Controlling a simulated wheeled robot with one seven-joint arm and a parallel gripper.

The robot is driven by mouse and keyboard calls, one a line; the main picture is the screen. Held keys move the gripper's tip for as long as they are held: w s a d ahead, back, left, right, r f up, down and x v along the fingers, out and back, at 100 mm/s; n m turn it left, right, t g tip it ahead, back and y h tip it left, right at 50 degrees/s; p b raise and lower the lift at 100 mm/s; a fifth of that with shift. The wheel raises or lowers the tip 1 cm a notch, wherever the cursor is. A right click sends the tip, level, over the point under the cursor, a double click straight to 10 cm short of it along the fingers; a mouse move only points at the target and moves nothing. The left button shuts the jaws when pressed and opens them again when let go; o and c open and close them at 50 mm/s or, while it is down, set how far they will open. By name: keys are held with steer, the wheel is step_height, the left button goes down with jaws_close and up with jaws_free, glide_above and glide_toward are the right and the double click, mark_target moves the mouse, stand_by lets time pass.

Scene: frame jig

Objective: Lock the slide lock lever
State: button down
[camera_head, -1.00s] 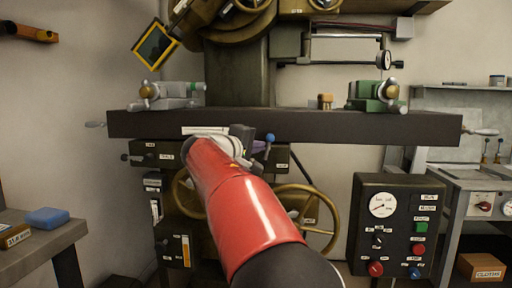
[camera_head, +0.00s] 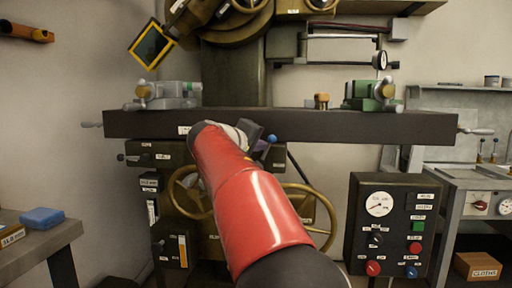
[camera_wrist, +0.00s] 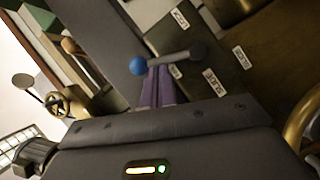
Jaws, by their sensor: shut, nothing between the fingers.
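The slide lock lever shows in the wrist view as a grey arm with a blue ball knob (camera_wrist: 138,66) at its left end and a round grey pivot (camera_wrist: 197,52) at its right, on a dark olive panel.
The dark machine table (camera_head: 340,127) spans just above my wrist. Brass handwheels (camera_head: 310,210) sit below, partly behind my arm. A control box (camera_head: 393,228) with a gauge and buttons stands at the right. White labels (camera_wrist: 214,83) are beside the lever.

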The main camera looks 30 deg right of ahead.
steer(key=shift+s+d+f+m+y+b, duration=0.1)
steer(key=shift+s+d+m+y+b, duration=0.3)
steer(key=shift+d+m+y, duration=0.45)
steer(key=m, duration=0.1)
steer(key=s+d+m+y, duration=0.1)
steer(key=shift+f+m+t+y, duration=0.25)
steer(key=shift+f+m+t, duration=0.05)
steer(key=shift+f+m, duration=0.1)
steer(key=m+y+b, duration=0.1)
steer(key=s+d+f+m+t+y, duration=0.1)
steer(key=m, duration=0.1)
steer(key=shift+d+f+b, duration=0.2)
steer(key=shift+f+b, duration=0.1)
steer(key=shift+b, duration=0.1)
steer(key=shift+f, duration=0.15)
steer(key=shift+d+f, duration=0.1)
steer(key=w+r+p+v, duration=0.1)
steer(key=r+v, duration=0.1)
steer(key=v, duration=1.1)
steer(key=shift+d+r+p, duration=0.3)
steer(key=shift+d+p, duration=0.05)
steer(key=shift+d, duration=0.05)
